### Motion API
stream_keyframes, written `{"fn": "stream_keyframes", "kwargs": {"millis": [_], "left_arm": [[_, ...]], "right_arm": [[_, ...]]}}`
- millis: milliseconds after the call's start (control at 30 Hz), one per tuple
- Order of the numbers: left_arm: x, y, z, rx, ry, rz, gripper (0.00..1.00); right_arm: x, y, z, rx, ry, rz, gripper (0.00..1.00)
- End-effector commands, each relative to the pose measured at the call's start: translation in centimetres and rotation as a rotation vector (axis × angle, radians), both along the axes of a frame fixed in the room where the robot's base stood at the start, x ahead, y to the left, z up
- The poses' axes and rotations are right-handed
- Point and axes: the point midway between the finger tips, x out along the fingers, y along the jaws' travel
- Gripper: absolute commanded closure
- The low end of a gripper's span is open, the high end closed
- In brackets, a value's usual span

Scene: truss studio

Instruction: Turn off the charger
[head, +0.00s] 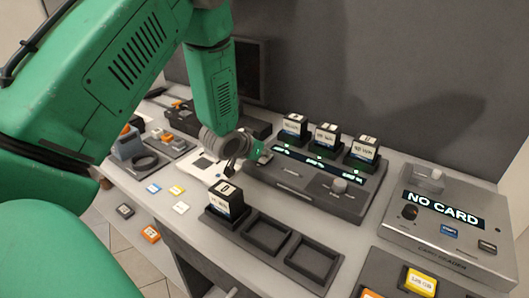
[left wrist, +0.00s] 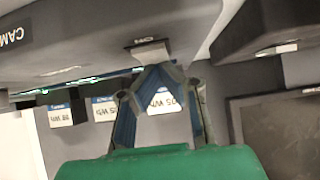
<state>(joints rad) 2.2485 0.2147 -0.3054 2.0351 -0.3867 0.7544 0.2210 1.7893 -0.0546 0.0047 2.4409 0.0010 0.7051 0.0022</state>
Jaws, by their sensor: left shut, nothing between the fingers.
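My left gripper (head: 243,158) is at the charger's left end, shut and empty. In the left wrist view its blue-padded fingertips (left wrist: 156,70) meet just by a pale switch lever (left wrist: 150,53) with small letters beside it. I cannot tell whether they touch it. The batteries (left wrist: 103,108) show upside down behind the fingers. My right gripper is not in view.
A tray (head: 265,235) in front of the charger holds one battery (head: 228,200) and has empty slots. A card reader (head: 445,225) showing "NO CARD" stands at the right. Small cards (head: 181,208) lie on the left of the bench. A dark wall rises behind.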

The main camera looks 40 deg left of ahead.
Motion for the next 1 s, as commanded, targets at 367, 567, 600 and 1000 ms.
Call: {"fn": "stream_keyframes", "kwargs": {"millis": [367,567,600,1000], "left_arm": [[0.0,0.0,-0.3,-0.001,0.003,-0.001,1.0],[-0.8,-0.1,-0.4,-0.002,0.006,0.0,1.0],[-1.0,-0.1,-0.4,-0.002,0.007,0.0,1.0],[-1.8,-0.2,-0.7,-0.002,0.01,0.001,1.0]], "right_arm": [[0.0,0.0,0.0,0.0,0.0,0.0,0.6],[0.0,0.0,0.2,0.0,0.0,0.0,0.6],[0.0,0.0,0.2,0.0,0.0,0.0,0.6],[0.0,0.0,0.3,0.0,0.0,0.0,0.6]]}}
